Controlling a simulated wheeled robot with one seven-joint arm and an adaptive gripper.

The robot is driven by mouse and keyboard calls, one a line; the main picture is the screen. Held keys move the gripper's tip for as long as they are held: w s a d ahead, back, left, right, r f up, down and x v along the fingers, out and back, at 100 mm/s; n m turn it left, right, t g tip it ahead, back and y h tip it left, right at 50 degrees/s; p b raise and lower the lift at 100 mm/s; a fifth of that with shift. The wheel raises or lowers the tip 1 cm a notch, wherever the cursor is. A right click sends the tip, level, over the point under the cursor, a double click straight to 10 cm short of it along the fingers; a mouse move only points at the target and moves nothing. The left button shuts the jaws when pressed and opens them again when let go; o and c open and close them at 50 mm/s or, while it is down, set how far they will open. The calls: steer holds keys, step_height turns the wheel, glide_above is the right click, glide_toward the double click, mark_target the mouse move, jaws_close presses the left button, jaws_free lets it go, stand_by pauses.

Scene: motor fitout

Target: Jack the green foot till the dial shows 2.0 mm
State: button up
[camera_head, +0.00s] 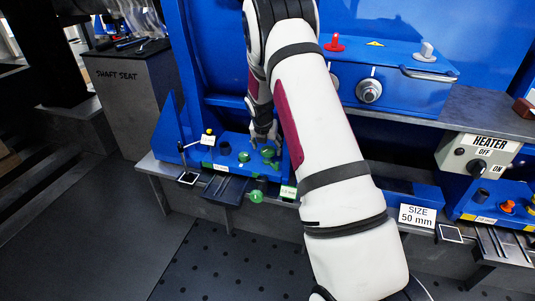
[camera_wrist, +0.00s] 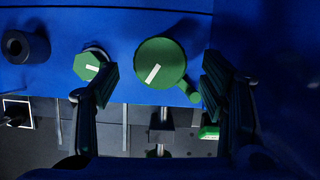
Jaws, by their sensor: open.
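A large round green knob (camera_wrist: 160,62) with a white line and a small side handle (camera_wrist: 190,93) shows in the wrist view, on a blue base. A smaller green knob (camera_wrist: 86,66) with a white mark is to its left. In the head view, green parts (camera_head: 268,152) sit on the blue base (camera_head: 228,163), and a green ball (camera_head: 257,196) hangs at its front edge. My gripper (camera_wrist: 161,68) is open, its fingers on either side of the large knob in the picture; contact cannot be told. It also shows in the head view (camera_head: 264,138).
A dark socket (camera_wrist: 25,46) stands left of the knobs. A small framed dark panel (camera_head: 188,178) lies at the base's front left. A blue box (camera_head: 400,78) with a grey knob is above, right of my arm. The heater box (camera_head: 478,156) is farther right.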

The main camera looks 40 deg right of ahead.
steer(key=shift+x, duration=0.85)
steer(key=c, duration=1.1)
steer(key=shift+c, duration=0.2)
steer(key=m+p, duration=0.1)
steer(key=m, duration=0.1)
steer(key=m+g+p, duration=0.1)
steer(key=p, duration=0.1)
steer(key=shift+w+a+r+m+h, duration=0.15)
steer(key=shift+m+h, duration=0.15)
steer(key=shift+m, duration=0.1)
steer(key=m+g+p, duration=0.1)
steer(key=m, duration=0.1)
steer(key=m+g+p, duration=0.1)
steer(key=m+p, duration=0.1)
steer(key=shift+w+m+h, duration=0.2)
steer(key=shift+m+h, duration=0.1)
steer(key=m+g, duration=0.1)
steer(key=m, duration=0.1)
steer(key=m+p, duration=0.1)
steer(key=m, duration=0.1)
steer(key=shift+w+f+m+g, duration=0.2)
steer(key=shift+m+g, duration=0.1)
steer(key=shift+g, duration=0.1)
steer(key=m, duration=0.2)
steer(key=m+g+y+b, duration=0.1)
steer(key=m, duration=0.1)
steer(key=shift+m+y, duration=0.3)
steer(key=shift+m, duration=0.1)
